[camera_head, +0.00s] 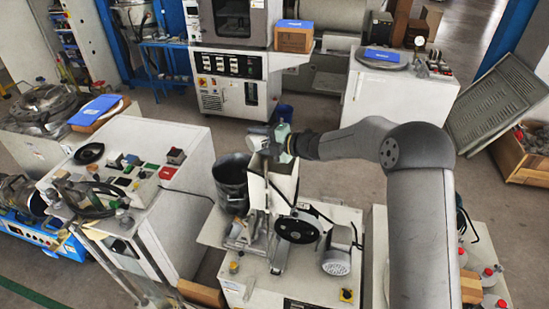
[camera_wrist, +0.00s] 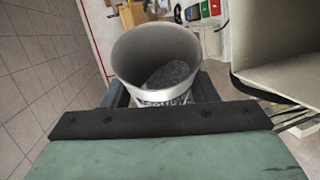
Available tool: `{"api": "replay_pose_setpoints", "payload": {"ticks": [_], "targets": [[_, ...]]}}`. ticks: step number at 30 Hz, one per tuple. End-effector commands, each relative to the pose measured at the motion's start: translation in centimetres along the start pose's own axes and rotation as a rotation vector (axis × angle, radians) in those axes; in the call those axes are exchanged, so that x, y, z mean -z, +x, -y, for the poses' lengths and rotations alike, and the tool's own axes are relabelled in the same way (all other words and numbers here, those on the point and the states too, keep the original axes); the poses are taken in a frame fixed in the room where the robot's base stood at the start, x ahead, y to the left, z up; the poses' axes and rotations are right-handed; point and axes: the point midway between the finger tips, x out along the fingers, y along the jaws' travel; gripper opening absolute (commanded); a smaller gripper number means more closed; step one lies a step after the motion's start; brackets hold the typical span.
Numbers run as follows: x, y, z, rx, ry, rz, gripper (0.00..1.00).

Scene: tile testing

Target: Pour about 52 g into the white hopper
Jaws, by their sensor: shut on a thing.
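My gripper (camera_head: 272,142) is shut on a pale cup (camera_wrist: 135,52), with a dark finger on either side of it in the wrist view. Grey granular material (camera_wrist: 172,76) lies in the bottom of the cup. In the head view the cup (camera_head: 256,137) is small and partly hidden by the gripper. The white hopper (camera_head: 284,180) stands on the machine just below my gripper. Its pale open mouth (camera_wrist: 285,50) shows at the right of the wrist view, beside the cup and apart from it. I cannot see the hopper's contents.
A dark bucket (camera_head: 230,180) stands left of the hopper. A black handwheel (camera_head: 296,231) and a motor (camera_head: 337,252) sit on the machine in front. A white control cabinet (camera_head: 150,185) stands at the left. Open floor lies behind the machine.

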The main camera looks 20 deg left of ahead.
Motion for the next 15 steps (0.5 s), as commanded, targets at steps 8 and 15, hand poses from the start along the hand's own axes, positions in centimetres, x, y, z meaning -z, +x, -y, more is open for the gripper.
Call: {"api": "replay_pose_setpoints", "payload": {"ticks": [8, 15], "targets": [[-0.16, 0.0, 0.31, -0.012, 0.025, -0.006, 0.28], [-0.15, 0.03, 0.54, -0.023, 0.047, -0.013, 0.28]]}}
